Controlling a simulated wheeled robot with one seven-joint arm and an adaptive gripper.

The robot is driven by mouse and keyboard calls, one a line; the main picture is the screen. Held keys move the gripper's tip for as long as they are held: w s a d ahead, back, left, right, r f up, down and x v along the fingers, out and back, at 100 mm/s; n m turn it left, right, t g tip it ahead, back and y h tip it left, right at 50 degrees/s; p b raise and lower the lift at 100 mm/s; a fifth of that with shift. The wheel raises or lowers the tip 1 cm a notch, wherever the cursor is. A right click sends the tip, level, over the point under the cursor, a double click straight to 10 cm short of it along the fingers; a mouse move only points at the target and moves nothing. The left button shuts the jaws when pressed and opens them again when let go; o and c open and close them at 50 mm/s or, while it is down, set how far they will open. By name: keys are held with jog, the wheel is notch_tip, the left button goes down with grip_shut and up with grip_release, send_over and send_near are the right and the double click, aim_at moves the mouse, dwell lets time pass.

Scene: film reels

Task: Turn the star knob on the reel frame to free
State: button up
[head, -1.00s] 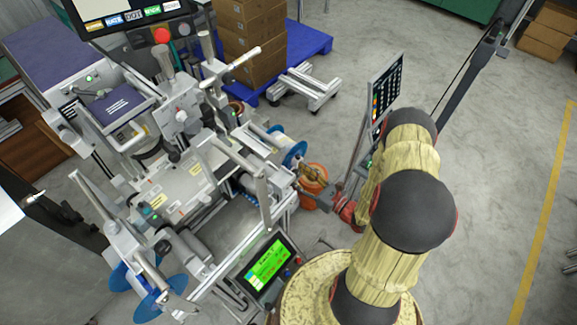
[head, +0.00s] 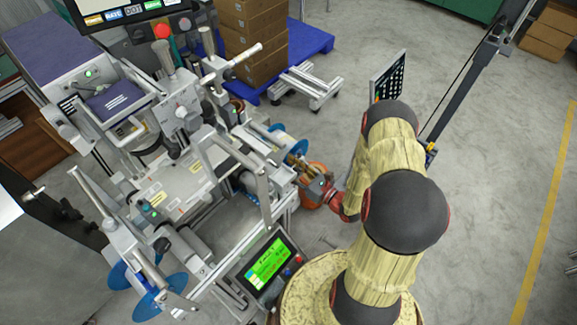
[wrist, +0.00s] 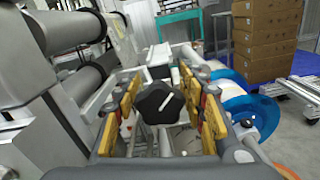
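The black star knob (wrist: 158,103) shows in the wrist view with a white mark on its face. It sits between the two yellow-padded fingers of my gripper (wrist: 163,112). The fingers are open on either side of it, with visible gaps; I cannot tell how deep the knob sits between them. In the head view my gripper (head: 299,165) is at the right side of the grey reel frame (head: 262,185), near a blue reel (head: 291,140). The knob cannot be made out in the head view.
Grey rollers (wrist: 70,30) stand close on the left in the wrist view. A blue reel (wrist: 250,112) is close on the right. A lit green display (head: 268,262) stands below my gripper in the head view. Cardboard boxes (head: 255,45) stand on a blue pallet behind. Open floor lies to the right.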

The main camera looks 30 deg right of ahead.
jog(key=c, duration=0.9)
grip_shut()
